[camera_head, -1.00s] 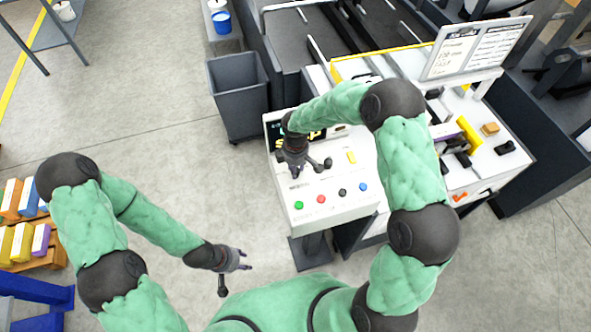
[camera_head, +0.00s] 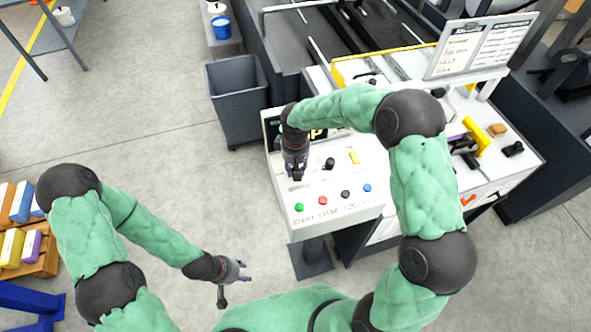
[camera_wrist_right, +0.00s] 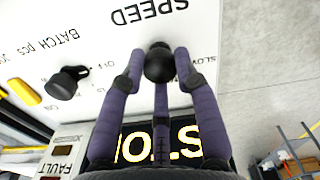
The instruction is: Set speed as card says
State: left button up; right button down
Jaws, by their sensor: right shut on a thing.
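The control panel (camera_head: 340,205) stands in front of me, with green, red, black and blue buttons along its near edge. My right gripper (camera_head: 296,176) reaches down to its left part. In the right wrist view, the fingers of my right gripper (camera_wrist_right: 160,75) are closed around a black ball knob (camera_wrist_right: 159,62), beside the upside-down SPEED label (camera_wrist_right: 148,12). A word starting "SLO" shows right of it. The card board (camera_head: 483,45) stands upright at the back right; its writing is too small to read. My left gripper (camera_head: 246,271) is open and empty, away from the panel.
Another black knob (camera_wrist_right: 67,82) sits near BATCH and OFF markings. A lit display (camera_wrist_right: 160,143) with yellow letters is partly hidden by my fingers. A grey bin (camera_head: 238,95) stands left of the panel.

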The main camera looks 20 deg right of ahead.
jog(key=shift+m, duration=0.4)
jog(key=c, duration=0.9)
grip_release()
notch_tip(320, 180, up, 12)
jog(key=shift+f, duration=0.1)
